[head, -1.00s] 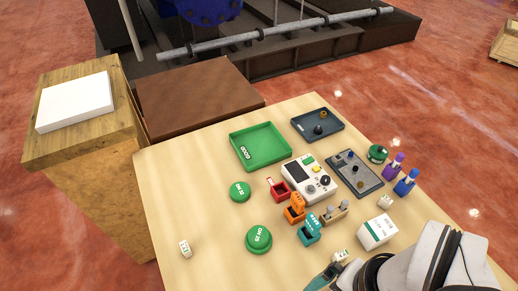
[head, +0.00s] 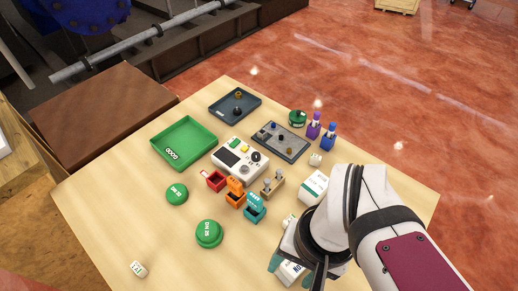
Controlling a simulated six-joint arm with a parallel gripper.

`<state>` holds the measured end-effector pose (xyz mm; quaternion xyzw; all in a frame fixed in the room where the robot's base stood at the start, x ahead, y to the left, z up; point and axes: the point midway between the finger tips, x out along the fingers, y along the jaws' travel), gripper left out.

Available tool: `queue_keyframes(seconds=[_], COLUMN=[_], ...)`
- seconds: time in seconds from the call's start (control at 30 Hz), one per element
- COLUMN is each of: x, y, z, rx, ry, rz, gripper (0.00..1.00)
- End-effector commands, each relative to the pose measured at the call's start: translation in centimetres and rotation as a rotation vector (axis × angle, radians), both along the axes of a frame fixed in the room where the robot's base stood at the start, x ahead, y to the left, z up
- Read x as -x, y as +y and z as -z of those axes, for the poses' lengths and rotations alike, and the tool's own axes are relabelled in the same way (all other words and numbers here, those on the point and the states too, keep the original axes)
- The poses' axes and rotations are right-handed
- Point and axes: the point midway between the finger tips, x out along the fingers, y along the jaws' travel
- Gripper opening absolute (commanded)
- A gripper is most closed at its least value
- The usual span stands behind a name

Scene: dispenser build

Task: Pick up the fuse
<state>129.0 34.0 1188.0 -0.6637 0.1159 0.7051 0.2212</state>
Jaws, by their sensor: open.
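I cannot clearly tell which thing is the fuse. Small open bins stand mid-table: a red bin (head: 215,181), an orange bin (head: 236,193) and a teal bin (head: 254,208). Their contents are too small to make out. A wooden holder (head: 272,184) with grey-topped pieces stands beside them. My gripper (head: 290,277) is at the lower middle of the head view, open, in front of the bins and apart from them. The arm hides part of the table's right front, and the space between the fingers is hard to make out.
A green tray (head: 184,143), a dark tray (head: 235,104), a grey board (head: 280,141) and a white device (head: 240,159) fill the back. Green buttons (head: 209,233) stand left of the bins. A white box (head: 314,187) is close to my arm. The table's left front is mostly clear.

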Motion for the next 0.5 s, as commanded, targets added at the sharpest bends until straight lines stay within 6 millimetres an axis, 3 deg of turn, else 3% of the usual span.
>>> queue_keyframes(seconds=[0.07,0.13,0.17,0.27,0.3,0.4,0.5], x=[-0.2,-1.3,-2.2,-6.3,-8.1,-11.6,-13.5], y=[-0.2,-1.2,-1.8,-2.8,-2.6,-1.0,0.4], z=[0.2,0.9,1.4,3.1,3.8,5.3,6.3], rx=[0.017,0.091,0.137,0.29,0.336,0.404,0.43], ry=[-0.004,-0.018,-0.024,-0.017,0.0,0.062,0.115], rz=[-0.058,-0.332,-0.522,-1.3,-1.607,-2.245,-2.61], gripper=[0.6,0.6,0.6,0.6,0.6,0.6,0.6])
